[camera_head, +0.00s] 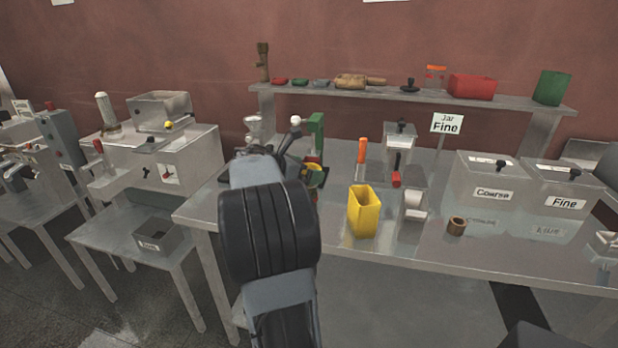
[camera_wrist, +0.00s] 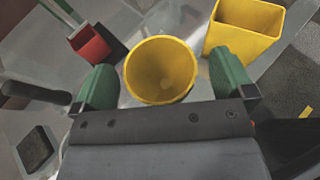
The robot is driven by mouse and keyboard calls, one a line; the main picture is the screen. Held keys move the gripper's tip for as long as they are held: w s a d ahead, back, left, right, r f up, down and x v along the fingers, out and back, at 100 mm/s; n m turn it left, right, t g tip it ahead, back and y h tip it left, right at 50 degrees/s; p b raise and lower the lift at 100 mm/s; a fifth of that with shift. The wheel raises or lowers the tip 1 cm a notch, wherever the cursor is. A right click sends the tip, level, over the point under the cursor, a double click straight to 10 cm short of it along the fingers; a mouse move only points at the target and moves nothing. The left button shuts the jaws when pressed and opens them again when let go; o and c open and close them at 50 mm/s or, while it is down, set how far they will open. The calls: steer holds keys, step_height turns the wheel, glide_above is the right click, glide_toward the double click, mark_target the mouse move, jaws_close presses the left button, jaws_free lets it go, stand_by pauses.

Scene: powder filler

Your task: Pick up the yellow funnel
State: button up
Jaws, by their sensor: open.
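The yellow funnel shows in the wrist view (camera_wrist: 160,70) as a round, open-topped cup, seen from above. The two green fingers of my gripper (camera_wrist: 165,78) stand apart on its left and right sides, with a small gap visible at each side. The gripper is open and the funnel lies between the fingers, in front of the dark palm bar. In the head view only a small yellow part of the funnel (camera_head: 315,168) shows beyond my arm. Its lower part and what it rests on are hidden.
A yellow rectangular container (camera_wrist: 243,28) stands close to the right finger; it also shows in the head view (camera_head: 362,212). A red container (camera_wrist: 89,45) is at upper left in the wrist view. Coarse (camera_head: 490,190) and Fine (camera_head: 563,200) bins stand at the right on the metal table.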

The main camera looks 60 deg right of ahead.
steer(key=shift+x, duration=0.9)
steer(key=shift+c, duration=0.5)
steer(key=c, duration=0.8)
steer(key=shift+r, duration=0.1)
steer(key=shift+c, duration=0.2)
